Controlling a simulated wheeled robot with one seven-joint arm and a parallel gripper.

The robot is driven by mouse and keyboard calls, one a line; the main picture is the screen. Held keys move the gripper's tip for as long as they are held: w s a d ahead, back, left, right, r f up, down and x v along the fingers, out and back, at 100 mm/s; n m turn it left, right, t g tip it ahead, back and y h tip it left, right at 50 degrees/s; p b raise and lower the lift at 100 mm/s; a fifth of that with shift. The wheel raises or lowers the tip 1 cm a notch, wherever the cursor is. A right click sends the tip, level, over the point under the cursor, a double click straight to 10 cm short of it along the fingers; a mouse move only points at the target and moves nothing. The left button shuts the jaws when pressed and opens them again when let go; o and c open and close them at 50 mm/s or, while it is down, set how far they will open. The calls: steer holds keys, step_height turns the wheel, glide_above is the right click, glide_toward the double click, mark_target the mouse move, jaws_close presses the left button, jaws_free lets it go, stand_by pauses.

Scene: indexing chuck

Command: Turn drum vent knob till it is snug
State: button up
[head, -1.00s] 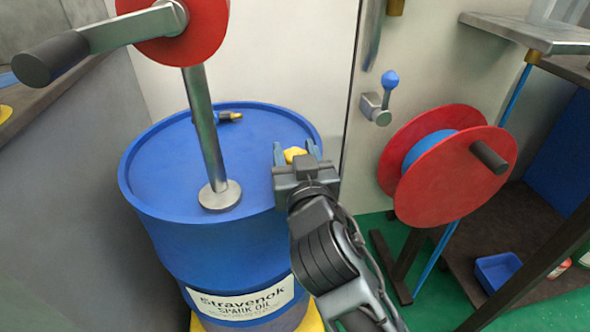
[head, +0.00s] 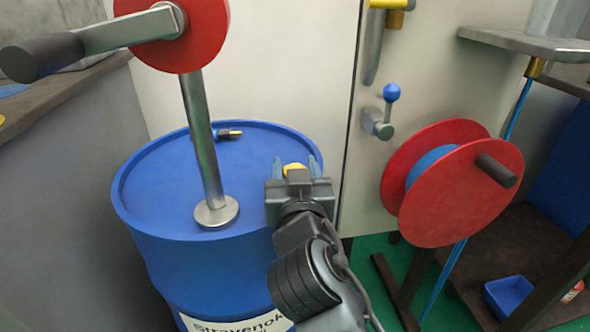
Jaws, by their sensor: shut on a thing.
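The blue drum (head: 155,205) stands upright with a metal post and a red hand wheel with a crank on its lid. The yellow vent knob (head: 293,168) is on the right part of the drum lid. My gripper (head: 294,169) reaches over the drum's right edge. Its two fingers stand on either side of the knob and are shut on it. The gripper's body hides the lower part of the knob and the rim near it.
A small dark fitting with a brass tip (head: 229,134) lies at the lid's back. A red reel (head: 450,200) stands to the right. A blue-balled lever (head: 391,93) is on the pale cabinet (head: 285,60) behind. A dark bench (head: 75,75) is at the left.

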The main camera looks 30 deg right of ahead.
steer(key=o, duration=0.9)
steer(key=shift+o, duration=0.2)
steer(key=v, duration=0.7)
steer(key=shift+s+p, duration=0.35)
steer(key=shift+a, duration=0.15)
steer(key=shift+c, duration=0.2)
